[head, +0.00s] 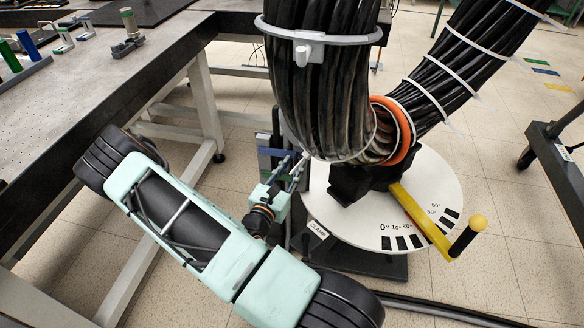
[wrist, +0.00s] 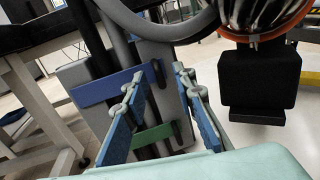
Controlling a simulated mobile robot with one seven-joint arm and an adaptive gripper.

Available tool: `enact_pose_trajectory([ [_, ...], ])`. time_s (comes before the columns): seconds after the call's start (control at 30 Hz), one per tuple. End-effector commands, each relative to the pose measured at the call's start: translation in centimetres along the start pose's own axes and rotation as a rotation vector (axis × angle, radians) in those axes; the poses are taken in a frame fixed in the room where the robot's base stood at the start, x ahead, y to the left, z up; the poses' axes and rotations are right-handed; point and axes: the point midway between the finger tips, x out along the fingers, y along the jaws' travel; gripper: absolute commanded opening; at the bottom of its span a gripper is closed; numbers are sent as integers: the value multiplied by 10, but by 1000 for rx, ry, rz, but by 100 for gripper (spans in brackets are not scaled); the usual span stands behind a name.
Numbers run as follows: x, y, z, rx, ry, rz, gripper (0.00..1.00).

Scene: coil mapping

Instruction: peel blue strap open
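The blue strap (wrist: 108,86) runs across a grey panel and dark upright bars in the wrist view, with its right end between my fingertips in the picture. It also shows small in the head view (head: 274,152), partly hidden by my gripper. My gripper (wrist: 160,74) is open, with one finger on each side of the picture's middle. Nothing is between its fingers that I can see as held. In the head view my gripper (head: 296,164) points at the post beside the round base. I cannot tell whether a fingertip touches the strap.
A green strap (wrist: 153,135) crosses lower, between my fingers. A black cable bundle (head: 318,100) rises above a white round dial (head: 440,180) with a yellow handle (head: 420,215). A perforated table (head: 80,95) stands left.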

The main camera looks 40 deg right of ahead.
Motion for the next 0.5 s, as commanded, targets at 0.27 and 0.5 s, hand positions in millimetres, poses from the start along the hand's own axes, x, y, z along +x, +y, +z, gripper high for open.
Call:
enact_pose_trajectory([
  [0.27, 0, 0, 0, 0, 0, 0, 6],
  [0.5, 0, 0, 0, 0, 0, 0, 0],
])
